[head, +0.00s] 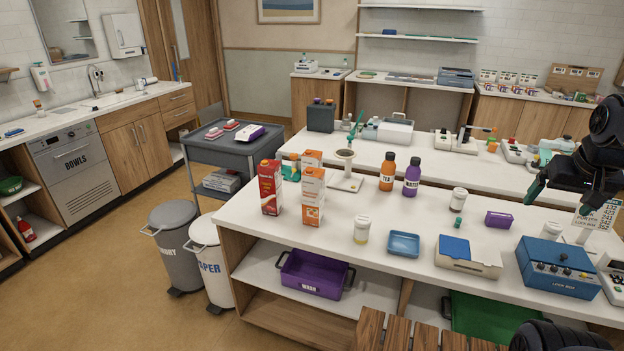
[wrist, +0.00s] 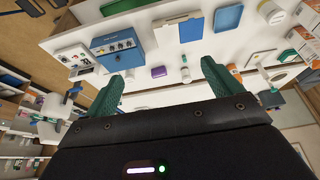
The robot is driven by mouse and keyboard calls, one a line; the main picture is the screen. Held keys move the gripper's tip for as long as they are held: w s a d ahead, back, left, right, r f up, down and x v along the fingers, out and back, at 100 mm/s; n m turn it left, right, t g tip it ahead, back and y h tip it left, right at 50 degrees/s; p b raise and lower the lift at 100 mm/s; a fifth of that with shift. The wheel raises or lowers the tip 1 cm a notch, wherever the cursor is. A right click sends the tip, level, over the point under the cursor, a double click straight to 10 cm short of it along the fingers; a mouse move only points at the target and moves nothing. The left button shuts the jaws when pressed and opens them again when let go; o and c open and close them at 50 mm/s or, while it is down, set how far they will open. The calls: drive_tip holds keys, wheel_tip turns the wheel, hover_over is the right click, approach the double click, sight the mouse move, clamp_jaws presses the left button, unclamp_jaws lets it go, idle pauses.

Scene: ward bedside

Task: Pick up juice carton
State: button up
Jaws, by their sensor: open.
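A tall red-and-white carton (head: 270,187) stands upright at the left end of the near counter in the head view. Orange-and-white cartons stand beside it, one in front (head: 313,195) and one behind (head: 312,159). I cannot read their labels, so I cannot tell which is the juice carton. My gripper (head: 537,188) is above the counter's right side, far from the cartons. In the wrist view my gripper (wrist: 162,72) shows two green fingers spread apart with nothing held between them. Cartons show partly at that view's right edge.
On the near counter (head: 350,240) stand an orange bottle (head: 387,175), a purple bottle (head: 412,178), white-lidded jars (head: 361,230), a blue tray (head: 404,244), a purple box (head: 499,220) and a blue lock box (head: 556,266). A grey cart (head: 225,150) and bins stand to the left.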

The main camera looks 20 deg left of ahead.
drive_tip(key=w+a+r, duration=0.4)
drive_tip(key=w+a, duration=0.4)
drive_tip(key=w, duration=0.4)
drive_tip(key=w+a+r, duration=0.4)
drive_tip(key=w+a, duration=0.5)
drive_tip(key=w, duration=0.3)
hover_over(312, 156)
drive_tip(key=s, duration=0.1)
wheel_tip(312, 156, down, 18)
drive_tip(key=shift+s+a+f, duration=0.1)
drive_tip(key=shift+a+f, duration=0.25)
drive_tip(key=shift+a, duration=0.1)
drive_tip(key=shift+a+f, duration=0.1)
drive_tip(key=shift+f, duration=0.1)
drive_tip(key=shift+x, duration=5.15)
drive_tip(key=c, duration=2)
drive_tip(key=shift+r, duration=0.1)
